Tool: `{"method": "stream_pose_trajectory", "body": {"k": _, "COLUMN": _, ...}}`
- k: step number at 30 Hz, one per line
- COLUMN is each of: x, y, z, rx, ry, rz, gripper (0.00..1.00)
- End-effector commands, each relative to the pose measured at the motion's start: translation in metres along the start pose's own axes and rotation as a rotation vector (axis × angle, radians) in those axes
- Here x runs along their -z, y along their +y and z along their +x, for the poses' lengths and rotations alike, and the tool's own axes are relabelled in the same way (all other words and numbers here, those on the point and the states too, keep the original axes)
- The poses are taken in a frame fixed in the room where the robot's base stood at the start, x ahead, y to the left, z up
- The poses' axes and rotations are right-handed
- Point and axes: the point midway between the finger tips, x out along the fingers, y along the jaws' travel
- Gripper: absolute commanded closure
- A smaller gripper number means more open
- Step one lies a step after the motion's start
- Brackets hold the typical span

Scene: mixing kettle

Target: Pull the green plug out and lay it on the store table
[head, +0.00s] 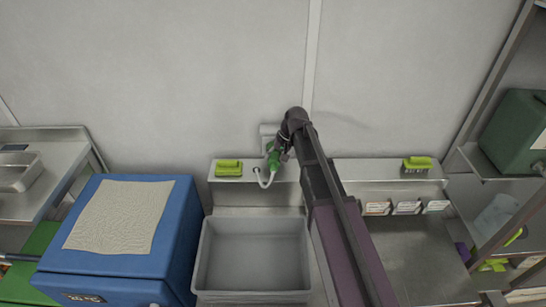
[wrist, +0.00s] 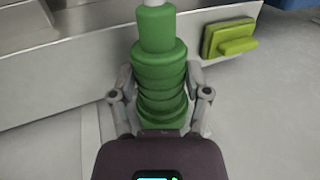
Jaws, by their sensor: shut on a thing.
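The green plug (head: 273,159) is by the back wall, just in front of a white wall box (head: 267,131). A white cable (head: 262,180) hangs from it in a loop. In the wrist view the ribbed green plug (wrist: 157,50) stands between the two fingers of my gripper (wrist: 161,92), which is shut on it. In the head view my gripper (head: 280,152) partly hides the plug and box. I cannot tell whether the plug still sits in the box. Steel tables stand at left (head: 62,140) and right (head: 425,255); which is the store table is unclear.
A narrow steel shelf (head: 335,172) runs under the plug. A yellow-green block (head: 229,168) and a brush (head: 418,163) sit on it. Below are a grey basin (head: 252,255) and a blue box (head: 165,235) with a cloth. A rack with a green case (head: 515,130) stands right.

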Motion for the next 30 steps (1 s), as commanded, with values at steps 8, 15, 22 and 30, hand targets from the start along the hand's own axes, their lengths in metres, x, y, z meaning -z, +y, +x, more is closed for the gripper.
{"method": "stream_pose_trajectory", "body": {"k": 8, "x": -0.007, "y": 0.0, "z": 0.0, "rx": -0.002, "ry": -0.009, "rz": 0.0, "gripper": 0.88}}
{"method": "stream_pose_trajectory", "body": {"k": 15, "x": -0.01, "y": 0.0, "z": 0.0, "rx": -0.002, "ry": -0.01, "rz": 0.0, "gripper": 0.88}}
{"method": "stream_pose_trajectory", "body": {"k": 22, "x": -0.019, "y": 0.0, "z": 0.0, "rx": -0.001, "ry": -0.009, "rz": 0.0, "gripper": 0.88}}
{"method": "stream_pose_trajectory", "body": {"k": 30, "x": -0.029, "y": 0.0, "z": 0.0, "rx": -0.001, "ry": -0.006, "rz": 0.0, "gripper": 0.88}}
